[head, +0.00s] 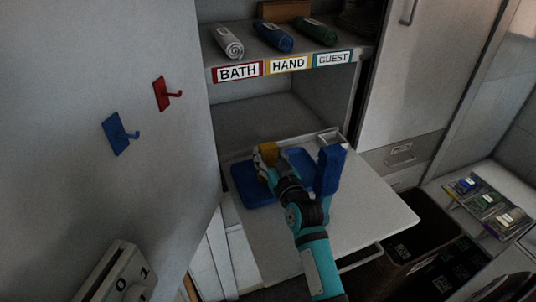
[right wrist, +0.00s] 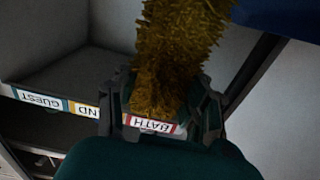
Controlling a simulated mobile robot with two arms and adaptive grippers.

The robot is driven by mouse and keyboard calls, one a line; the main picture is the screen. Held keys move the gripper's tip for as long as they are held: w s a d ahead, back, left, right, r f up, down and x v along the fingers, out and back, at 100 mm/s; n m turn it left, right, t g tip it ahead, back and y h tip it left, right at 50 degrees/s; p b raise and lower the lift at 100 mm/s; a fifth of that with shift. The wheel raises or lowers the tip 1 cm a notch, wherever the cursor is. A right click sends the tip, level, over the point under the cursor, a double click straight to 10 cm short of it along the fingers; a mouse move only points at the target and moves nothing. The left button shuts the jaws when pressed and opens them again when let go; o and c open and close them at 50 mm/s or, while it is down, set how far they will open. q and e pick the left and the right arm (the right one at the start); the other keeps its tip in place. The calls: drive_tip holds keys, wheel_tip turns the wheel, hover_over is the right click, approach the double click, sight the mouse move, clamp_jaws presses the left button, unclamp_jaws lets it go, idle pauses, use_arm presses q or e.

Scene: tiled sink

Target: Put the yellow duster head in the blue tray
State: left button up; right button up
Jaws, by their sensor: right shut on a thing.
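The yellow duster head (head: 269,149) is at the tip of my right gripper (head: 263,162) in the head view. In the right wrist view the fuzzy yellow duster head (right wrist: 165,80) sits between the fingers of my right gripper (right wrist: 165,108), which is shut on it. The blue tray (head: 241,188) lies on the pale pull-out shelf. The duster head appears over the tray's far left part; its height above the tray is hard to tell. My arm hides part of the tray. My left gripper is not in view.
An upright blue block-like thing (head: 329,170) stands right of my arm. The pale shelf (head: 375,210) is bare on its right. Above are rolled towels (head: 272,36) over BATH, HAND and GUEST labels. Red (head: 161,94) and blue (head: 117,134) hooks are on the left panel.

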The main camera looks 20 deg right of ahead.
drive_tip(key=shift+f, duration=0.2)
drive_tip(key=o, duration=1.1)
drive_tip(key=shift+o, duration=0.2)
drive_tip(key=shift+r, duration=0.25)
drive_tip(key=s+b, duration=0.1)
drive_tip(key=s, duration=1.1)
drive_tip(key=shift+a, duration=0.35)
